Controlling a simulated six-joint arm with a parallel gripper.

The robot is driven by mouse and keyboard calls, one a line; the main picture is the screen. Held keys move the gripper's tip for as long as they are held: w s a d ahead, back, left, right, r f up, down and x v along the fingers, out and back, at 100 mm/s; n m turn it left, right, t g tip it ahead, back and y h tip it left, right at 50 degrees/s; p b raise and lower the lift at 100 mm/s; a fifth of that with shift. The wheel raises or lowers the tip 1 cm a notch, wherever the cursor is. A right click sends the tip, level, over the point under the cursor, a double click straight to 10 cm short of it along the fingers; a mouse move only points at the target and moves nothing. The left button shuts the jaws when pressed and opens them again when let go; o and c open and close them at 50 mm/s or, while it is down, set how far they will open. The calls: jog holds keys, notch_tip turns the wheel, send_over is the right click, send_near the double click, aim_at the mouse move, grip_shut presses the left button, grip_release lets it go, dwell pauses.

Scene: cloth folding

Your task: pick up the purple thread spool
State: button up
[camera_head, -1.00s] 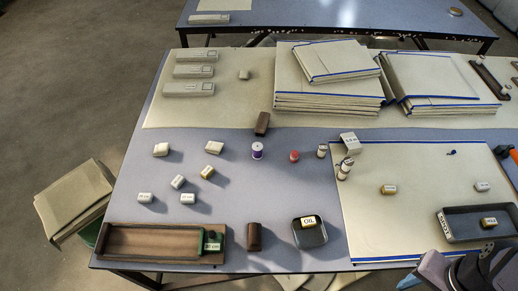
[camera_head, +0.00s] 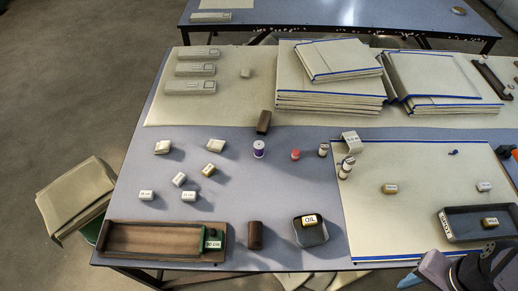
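The purple thread spool (camera_head: 259,149) stands upright on the blue-grey tabletop (camera_head: 225,238), near the middle of the table. It has a white top and a purple band around its body. A red spool-like item (camera_head: 295,155) stands a little to its right, apart from it. Part of my arm shows at the bottom right corner, well away from the purple spool. My gripper's fingers are not visible.
A dark brown block (camera_head: 263,122) lies just behind the spool. Folded cloth stacks (camera_head: 328,97) fill the back. Free tabletop lies in front.

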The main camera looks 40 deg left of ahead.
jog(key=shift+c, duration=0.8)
